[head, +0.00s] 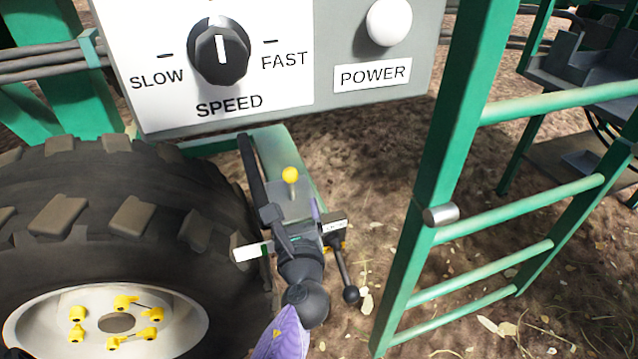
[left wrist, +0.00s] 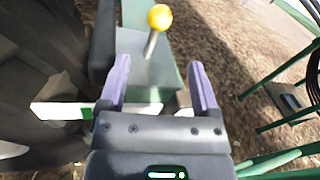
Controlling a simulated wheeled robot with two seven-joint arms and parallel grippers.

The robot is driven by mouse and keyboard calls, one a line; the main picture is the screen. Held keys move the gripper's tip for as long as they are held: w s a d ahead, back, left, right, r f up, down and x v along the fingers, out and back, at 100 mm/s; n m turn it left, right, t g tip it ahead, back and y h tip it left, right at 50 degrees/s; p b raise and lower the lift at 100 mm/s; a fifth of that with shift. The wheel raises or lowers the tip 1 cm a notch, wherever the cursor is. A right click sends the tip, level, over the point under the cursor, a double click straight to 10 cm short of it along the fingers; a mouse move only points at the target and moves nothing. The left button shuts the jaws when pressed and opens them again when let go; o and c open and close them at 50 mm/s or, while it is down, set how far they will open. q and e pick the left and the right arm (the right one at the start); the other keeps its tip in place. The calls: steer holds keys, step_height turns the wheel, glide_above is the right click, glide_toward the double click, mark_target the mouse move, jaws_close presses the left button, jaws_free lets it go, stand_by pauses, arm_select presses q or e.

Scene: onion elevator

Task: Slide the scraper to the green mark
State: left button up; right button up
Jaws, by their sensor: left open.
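My left gripper (head: 293,212) is open, with its purple fingers apart over a grey-green plate beside the tyre. A short lever with a yellow ball knob (head: 290,175) stands just beyond the fingertips. In the left wrist view the yellow knob (left wrist: 159,17) is ahead of the open fingers (left wrist: 158,66), with nothing between them. A white strip with a green mark (head: 253,250) lies left of my gripper; the green mark (left wrist: 86,113) also shows in the left wrist view. My gripper hides part of the strip. I cannot tell for certain which part is the scraper.
A large tyre (head: 120,215) is close on the left. A control box with a speed knob (head: 219,50) and a white power button (head: 388,22) is above. A green ladder (head: 440,170) stands right. A black-knobbed lever (head: 350,294) is right of my gripper, near a small label (head: 335,226).

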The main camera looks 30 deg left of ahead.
mark_target(291, 181)
arm_select(q)
steer(key=b+x, duration=0.1)
steer(key=x, duration=0.2)
steer(key=b+x, duration=0.1)
steer(key=x, duration=0.2)
steer(key=b+x, duration=0.1)
steer(key=x, duration=0.2)
steer(key=shift+s+r, duration=0.1)
steer(key=shift+r, duration=0.2)
steer(key=shift+w+a+r, duration=0.15)
steer(key=shift+w+a, duration=0.25)
steer(key=shift+c, duration=0.5)
steer(key=c, duration=1)
arm_select(e)
steer(key=f, duration=0.1)
steer(key=s+f, duration=0.1)
steer(key=shift+s+f, duration=0.3)
steer(key=shift+f, duration=0.1)
steer(key=shift+s+d, duration=0.1)
steer(key=shift+a, duration=0.3)
